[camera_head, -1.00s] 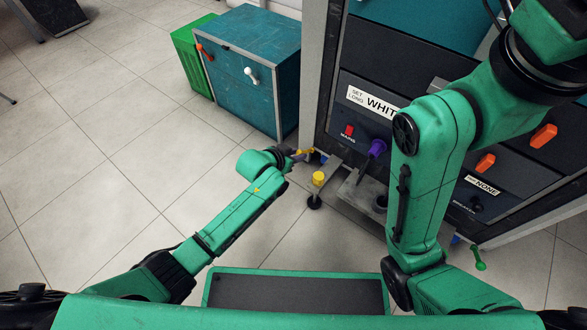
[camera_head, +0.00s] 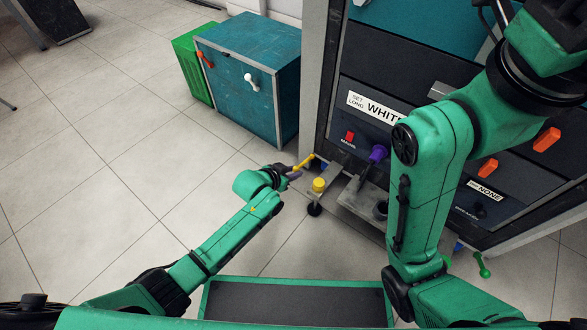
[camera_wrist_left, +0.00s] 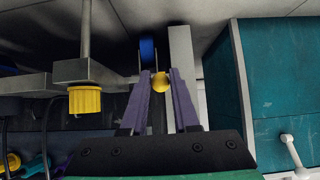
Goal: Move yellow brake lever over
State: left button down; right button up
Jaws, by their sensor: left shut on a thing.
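The yellow brake lever (camera_head: 305,161) sticks out from the machine's lower left corner, slanting toward me. My left gripper (camera_head: 291,173) is at its free end. In the left wrist view, the lever's round yellow end (camera_wrist_left: 161,82) sits between the purple fingers of my left gripper (camera_wrist_left: 160,80), which are closed on it. The rest of the lever is hidden behind that end in the wrist view. My right arm crosses in front of the machine, and its gripper is out of view.
A yellow-capped foot (camera_head: 318,185) stands just right of the left gripper and shows at left in the wrist view (camera_wrist_left: 85,99). A purple knob (camera_head: 378,153) and grey bracket (camera_head: 357,203) are on the machine. A teal cabinet (camera_head: 250,70) stands behind.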

pick_arm(q)
jog(key=shift+s+a+f, duration=0.15)
jog(key=shift+s+f, duration=0.05)
jog(key=shift+f, duration=0.5)
jog(key=shift+f+b, duration=1.2)
jog(key=shift+f, duration=0.25)
jog(key=shift+w+f+b, duration=0.1)
jog(key=shift+f+b, duration=0.3)
jog(key=shift+f, duration=0.2)
jog(key=c, duration=0.6)
grip_release()
jog(key=shift+r, duration=0.1)
